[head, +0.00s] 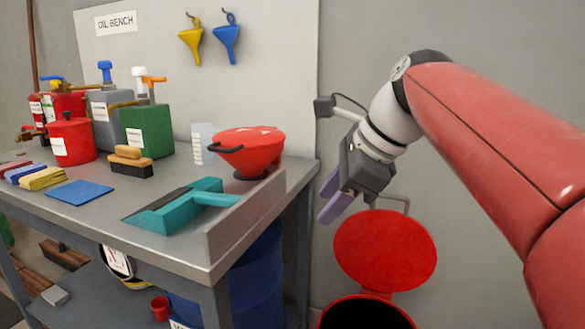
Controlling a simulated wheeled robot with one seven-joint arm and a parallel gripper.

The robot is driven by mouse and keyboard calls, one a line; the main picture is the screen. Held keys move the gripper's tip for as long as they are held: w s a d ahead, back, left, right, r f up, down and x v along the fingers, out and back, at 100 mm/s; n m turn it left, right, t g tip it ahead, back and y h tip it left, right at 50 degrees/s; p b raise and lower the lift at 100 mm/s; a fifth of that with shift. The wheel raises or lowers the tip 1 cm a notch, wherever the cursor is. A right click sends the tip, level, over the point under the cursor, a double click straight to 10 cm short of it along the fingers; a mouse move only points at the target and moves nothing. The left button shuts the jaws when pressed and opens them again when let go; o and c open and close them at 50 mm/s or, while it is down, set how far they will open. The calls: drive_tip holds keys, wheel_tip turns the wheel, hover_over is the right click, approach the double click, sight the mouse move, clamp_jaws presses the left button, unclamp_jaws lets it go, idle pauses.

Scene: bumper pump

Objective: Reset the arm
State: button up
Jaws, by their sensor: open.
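My red arm reaches in from the right side of the head view. My gripper (334,196) has purple fingers pointing down and to the left. It is open, and no object shows between the fingers. It hangs in the air to the right of the grey bench (110,234), above and slightly left of a round red lid (385,249). The lid stands raised over a red bin (366,311) with a dark opening. The bin's lower part is cut off by the picture's edge.
On the bench are a teal dustpan (177,206), a red lidded bowl (249,149), a brush (131,162), a blue cloth (79,192), a green can (147,131) and a red can (71,140). Yellow and blue funnels (227,42) hang on the board. A blue drum (252,285) stands below.

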drive_tip(key=s+d+f+n+t+h, duration=0.1)
drive_tip(key=s+d+f+n+h, duration=0.1)
drive_tip(key=s+d+f+n, duration=0.2)
drive_tip(key=s+d+f+n+t+h, duration=0.1)
drive_tip(key=s+d+f+n+h, duration=0.2)
drive_tip(key=s+f+n, duration=0.8)
wheel_tip(320, 180, down, 7)
drive_tip(key=d+n, duration=0.2)
drive_tip(key=n, duration=0.1)
drive_tip(key=shift+d+f+n, duration=0.15)
drive_tip(key=shift+f+n, duration=0.05)
drive_tip(key=shift+n, duration=0.1)
drive_tip(key=shift+s, duration=0.1)
